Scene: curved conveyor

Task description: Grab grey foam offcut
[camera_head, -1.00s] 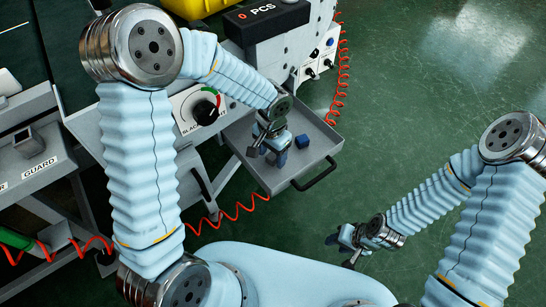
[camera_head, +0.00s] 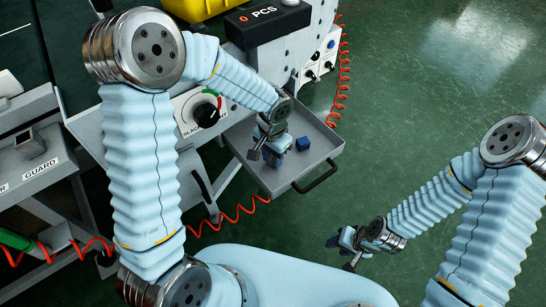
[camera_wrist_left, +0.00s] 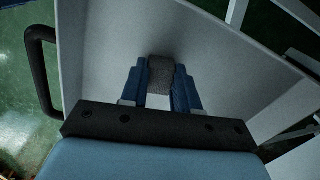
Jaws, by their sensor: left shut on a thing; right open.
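The grey foam offcut (camera_wrist_left: 161,75) is a small dark grey block in the left wrist view. My left gripper (camera_wrist_left: 160,88) is shut on it, with one blue finger on each side. In the head view my left gripper (camera_head: 273,157) is low in the grey tray (camera_head: 272,187), and the foam is hidden there. Whether the foam touches the tray floor cannot be told. My right gripper (camera_head: 340,252) is open and empty over the green floor, away from the tray.
A small dark blue block (camera_head: 303,144) lies in the tray, right of my left gripper. The tray has raised walls and a black handle (camera_head: 316,177) at its front right. A dial panel (camera_head: 205,113) stands left of the tray. A red coiled cable (camera_head: 235,218) hangs below.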

